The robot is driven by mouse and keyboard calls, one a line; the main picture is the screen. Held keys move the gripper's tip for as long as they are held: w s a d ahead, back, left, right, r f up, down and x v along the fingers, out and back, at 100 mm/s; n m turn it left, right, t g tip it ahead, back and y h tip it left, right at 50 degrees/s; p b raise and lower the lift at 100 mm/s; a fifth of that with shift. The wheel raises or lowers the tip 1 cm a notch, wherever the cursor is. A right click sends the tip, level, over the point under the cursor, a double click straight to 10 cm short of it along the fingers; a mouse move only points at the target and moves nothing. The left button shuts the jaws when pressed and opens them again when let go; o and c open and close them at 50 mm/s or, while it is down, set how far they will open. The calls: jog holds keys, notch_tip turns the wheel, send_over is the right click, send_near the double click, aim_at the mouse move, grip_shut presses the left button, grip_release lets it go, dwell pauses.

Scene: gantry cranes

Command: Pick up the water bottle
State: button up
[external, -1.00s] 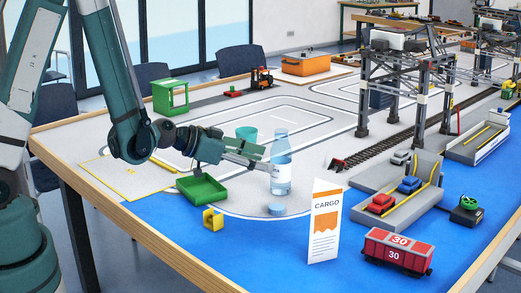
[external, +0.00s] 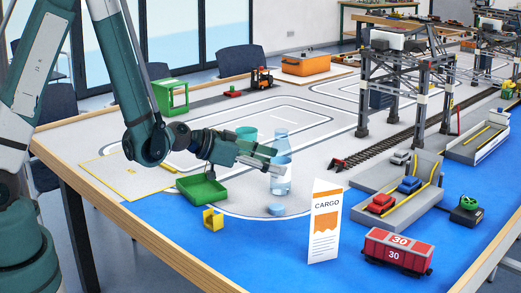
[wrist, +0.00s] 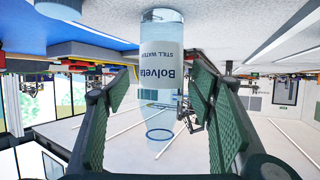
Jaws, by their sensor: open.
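The clear water bottle (external: 281,180) stands upright on the table in the external view, its upper body partly hidden by my gripper's fingers. In the wrist view the bottle (wrist: 162,75) shows upside down with a white label, lying between the two green-padded fingers. My gripper (external: 277,160) is open, its fingers level with the bottle's upper part. In the wrist view the gripper (wrist: 160,95) has a finger on each side of the bottle, with a visible gap to each.
A blue round cap-like piece (external: 276,209) lies in front of the bottle. A CARGO card (external: 325,222) stands at front right.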

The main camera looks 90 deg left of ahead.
aim_at(281, 164)
jog(key=shift+b+x, duration=0.35)
jog(key=shift+x, duration=1.4)
jog(key=shift+a, duration=0.1)
jog(key=c, duration=1.1)
